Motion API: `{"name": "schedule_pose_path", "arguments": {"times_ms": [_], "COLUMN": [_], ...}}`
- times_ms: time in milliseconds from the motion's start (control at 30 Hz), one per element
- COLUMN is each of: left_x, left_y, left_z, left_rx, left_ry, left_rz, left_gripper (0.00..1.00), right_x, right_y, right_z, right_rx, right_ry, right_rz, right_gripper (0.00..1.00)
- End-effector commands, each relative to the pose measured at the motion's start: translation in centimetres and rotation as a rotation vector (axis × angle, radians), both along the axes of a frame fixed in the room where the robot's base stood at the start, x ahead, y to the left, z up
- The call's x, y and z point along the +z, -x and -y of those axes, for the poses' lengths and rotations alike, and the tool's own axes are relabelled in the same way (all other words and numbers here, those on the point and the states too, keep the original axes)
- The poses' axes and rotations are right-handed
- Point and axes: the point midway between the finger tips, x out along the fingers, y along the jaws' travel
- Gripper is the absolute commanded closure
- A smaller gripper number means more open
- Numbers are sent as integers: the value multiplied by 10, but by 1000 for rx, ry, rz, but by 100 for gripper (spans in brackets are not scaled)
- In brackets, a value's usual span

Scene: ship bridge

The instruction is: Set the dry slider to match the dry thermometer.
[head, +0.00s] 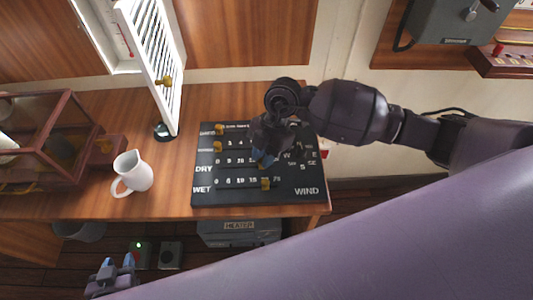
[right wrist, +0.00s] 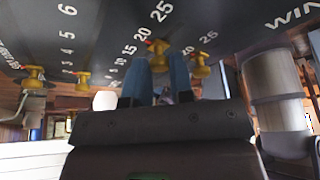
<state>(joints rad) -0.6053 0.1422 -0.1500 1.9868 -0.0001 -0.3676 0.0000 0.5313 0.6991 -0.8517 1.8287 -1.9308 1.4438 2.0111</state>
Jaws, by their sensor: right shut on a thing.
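The black slider board (head: 200,190) lies on the wooden desk, with rows of white numbers and brass knobs. My right gripper (head: 262,157) reaches down over its DRY row. In the right wrist view its blue fingers are shut on the brass dry slider knob (right wrist: 158,54), near the 20 and 25 marks. The wet slider knob (head: 265,184) sits one row below, towards the right. A thermometer (head: 127,42) with a red column shows behind the open white louvred door; its reading is too small to tell. My left gripper (head: 117,263) is open and empty at the lower left.
A white jug (head: 132,174) and a wood-framed glass case (head: 60,135) stand left of the board. Two more brass knobs (head: 218,129) sit at the left of the upper rows. The louvred door (head: 158,65) stands out over the desk's back.

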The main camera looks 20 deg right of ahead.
Motion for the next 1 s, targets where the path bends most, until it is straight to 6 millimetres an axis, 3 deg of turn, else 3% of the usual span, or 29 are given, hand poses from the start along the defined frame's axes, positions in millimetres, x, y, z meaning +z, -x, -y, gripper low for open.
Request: {"name": "schedule_pose_path", "arguments": {"times_ms": [300, 667, 700, 800, 867, 1000], "left_x": [6, 6, 5, 5, 5, 5], "left_y": [0, 1, 1, 1, 1, 1], "left_z": [0, 0, 0, 0, 0, 0], "left_rx": [0, 0, 0, 0, 0, 0], "left_ry": [0, 0, 0, 0, 0, 0], "left_rz": [0, -2, -2, -2, -2, -3], "left_gripper": [61, 61, 61, 61, 61, 61], "right_x": [2, 1, 1, 1, 1, 1], "right_y": [-13, -15, -15, -15, -15, -15], "right_z": [-47, -52, -51, -51, -51, -51], "right_rx": [1, 1, 1, 1, 1, 1], "right_ry": [-3, -3, -3, -3, -3, -2], "right_rz": [1, 3, 3, 3, 3, 2], "right_gripper": [100, 100, 75, 60, 53, 53]}}
